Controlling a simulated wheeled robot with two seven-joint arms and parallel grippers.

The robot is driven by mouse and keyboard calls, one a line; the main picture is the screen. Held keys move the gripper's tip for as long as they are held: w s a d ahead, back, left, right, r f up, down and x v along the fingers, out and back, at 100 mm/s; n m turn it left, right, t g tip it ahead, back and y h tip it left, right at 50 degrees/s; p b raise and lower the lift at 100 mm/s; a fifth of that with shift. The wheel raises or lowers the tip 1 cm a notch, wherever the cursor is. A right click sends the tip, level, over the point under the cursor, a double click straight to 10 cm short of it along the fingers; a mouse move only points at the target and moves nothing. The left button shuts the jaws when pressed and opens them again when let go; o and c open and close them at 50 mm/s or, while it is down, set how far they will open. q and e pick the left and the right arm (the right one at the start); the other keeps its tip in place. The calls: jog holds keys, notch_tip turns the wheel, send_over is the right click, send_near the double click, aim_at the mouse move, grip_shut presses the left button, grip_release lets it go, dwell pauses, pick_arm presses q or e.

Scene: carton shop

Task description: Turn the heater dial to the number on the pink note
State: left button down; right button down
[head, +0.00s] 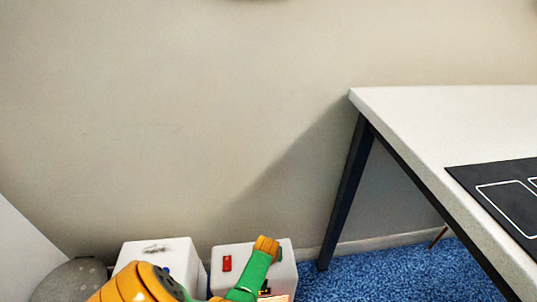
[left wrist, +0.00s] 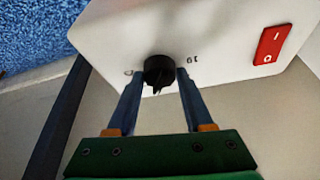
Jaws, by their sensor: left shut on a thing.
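The heater (head: 228,251) is a white box at the bottom of the head view, with a red switch (head: 227,263) on its face. In the left wrist view, the heater's white face (left wrist: 225,30) carries a black dial (left wrist: 158,71) and the red switch (left wrist: 271,48). My left gripper (left wrist: 160,76) is shut on the dial, one blue finger at each side. A mark that looks like 19 is printed beside the dial; another mark is partly hidden by a finger. In the head view my green and orange arm covers the dial area. I cannot make out a pink note. My right gripper is not in view.
Another white box (head: 157,251) with a dark smudge stands left of the heater, beside a grey rounded object (head: 72,281). A white table (head: 430,115) with dark legs and a black mat (head: 510,190) stands at right. Blue carpet (head: 400,275) lies under it. A beige wall is behind.

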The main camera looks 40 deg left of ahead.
pick_arm(q)
jog(key=m+h+p, duration=0.1)
jog(key=m, duration=0.1)
jog(key=shift+a+r+m, duration=0.1)
jog(key=shift+a+m, duration=0.05)
jog(key=shift+m, duration=0.25)
jog(key=shift+s+m+t+p, duration=0.1)
jog(key=shift+m+t+p, duration=0.2)
jog(key=shift+m+t, duration=0.1)
jog(key=shift+a+m+h, duration=0.1)
jog(key=shift+m+h, duration=0.4)
jog(key=shift+m, duration=0.5)
jog(key=shift+f+m+h, duration=0.2)
jog(key=shift+m+h, duration=0.1)
jog(key=shift+m, duration=0.5)
jog(key=shift+m+b, duration=0.4)
jog(key=shift+a+m+h+b, duration=0.1)
jog(key=shift+m+h+b, duration=0.5)
jog(key=shift+m, duration=1.1)
jog(key=shift+r+h, duration=0.1)
jog(key=shift+h, duration=0.2)
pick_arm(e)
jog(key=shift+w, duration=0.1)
